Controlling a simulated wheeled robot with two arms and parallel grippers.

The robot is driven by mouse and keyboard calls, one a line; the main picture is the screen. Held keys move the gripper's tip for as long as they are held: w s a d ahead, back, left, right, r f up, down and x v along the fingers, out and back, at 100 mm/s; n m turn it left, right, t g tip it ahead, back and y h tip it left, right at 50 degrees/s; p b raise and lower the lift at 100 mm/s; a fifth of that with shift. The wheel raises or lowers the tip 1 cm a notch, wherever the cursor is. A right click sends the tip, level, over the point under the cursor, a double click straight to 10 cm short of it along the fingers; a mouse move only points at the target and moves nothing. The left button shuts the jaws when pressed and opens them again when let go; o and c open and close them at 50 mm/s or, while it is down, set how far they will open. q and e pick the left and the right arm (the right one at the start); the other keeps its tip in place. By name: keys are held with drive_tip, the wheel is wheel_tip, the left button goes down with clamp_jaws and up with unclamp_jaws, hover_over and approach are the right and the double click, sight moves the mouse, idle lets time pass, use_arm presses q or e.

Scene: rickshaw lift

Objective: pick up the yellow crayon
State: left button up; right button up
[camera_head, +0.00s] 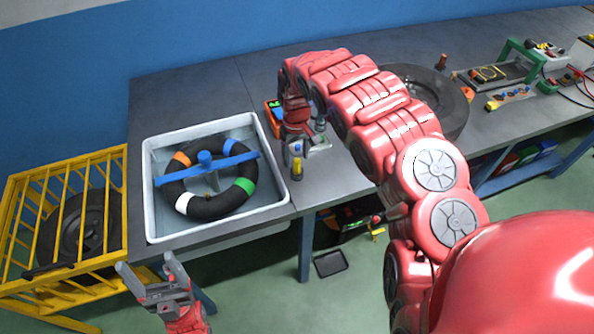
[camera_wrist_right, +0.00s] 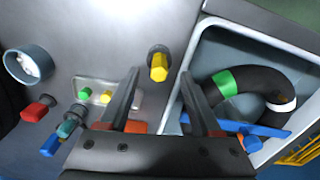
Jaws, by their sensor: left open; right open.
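The yellow crayon (camera_head: 297,169) stands near the front edge of the workbench, just right of the water basin. In the right wrist view its yellow six-sided end (camera_wrist_right: 159,66) shows between and just beyond my fingertips. My right gripper (camera_wrist_right: 161,76) is open and empty, with one finger to each side of the crayon's line. In the head view my right gripper (camera_head: 297,143) is over the bench by the crayon, its fingers partly hidden. My left gripper (camera_head: 146,266) is open and empty, in front of the bench at the lower left.
The white basin (camera_head: 150,210) holds a dark ring with coloured bands. A small clear tray (camera_wrist_right: 90,84), a round gauge (camera_wrist_right: 28,65) and red, blue and teal pieces are near my right gripper. A yellow cage (camera_head: 20,190) stands left. A tyre (camera_head: 455,100) lies behind my right arm.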

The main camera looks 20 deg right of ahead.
sight(297, 161)
wheel_tip(297, 161, down, 3)
drive_tip(key=shift+s+f+p, duration=0.1)
drive_tip(key=shift+p, duration=0.9)
drive_tip(key=shift+d+f, duration=0.1)
drive_tip(key=shift+f, duration=0.35)
clamp_jaws()
